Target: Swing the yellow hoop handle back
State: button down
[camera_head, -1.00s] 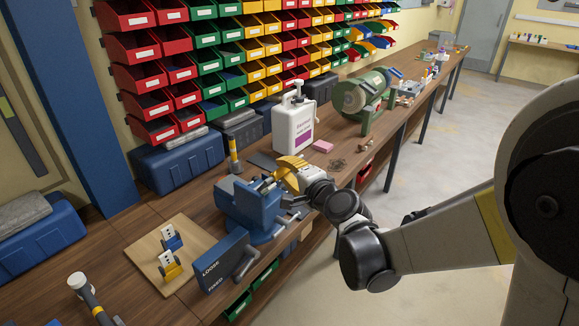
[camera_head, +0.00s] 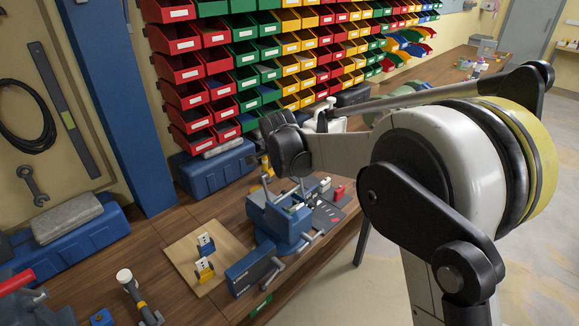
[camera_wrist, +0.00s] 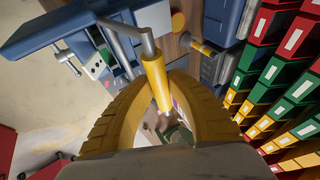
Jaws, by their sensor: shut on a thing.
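In the wrist view my gripper (camera_wrist: 156,82) has its two ridged yellow fingers closed around the yellow hoop handle (camera_wrist: 153,64), seen as a yellow grip on a bent grey rod. The rod runs up and left toward a blue vice (camera_wrist: 60,32); where it is fixed is not clear. A paler end of the grip shows between the fingers.
A wooden board (camera_head: 185,250) with two small blue and yellow fittings lies left of the vice. A dark blue lettered box (camera_head: 245,270) stands at the bench's front. Red, green and yellow bins (camera_head: 268,55) fill the wall. A blue case (camera_head: 215,170) stands behind.

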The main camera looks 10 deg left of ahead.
jog(key=shift+g+h, duration=0.5)
jog(key=shift+g, duration=0.1)
jog(key=shift+w+a+f, duration=0.45)
jog(key=shift+w+a, duration=0.15)
jog(key=shift+a, duration=0.15)
jog(key=shift+w+a+f, duration=0.4)
jog(key=shift+w+a, duration=0.15)
jog(key=shift+a, duration=0.2)
jog(key=c, duration=1.3)
grip_release()
jog(key=shift+a, duration=0.1)
jog(key=v, duration=1.2)
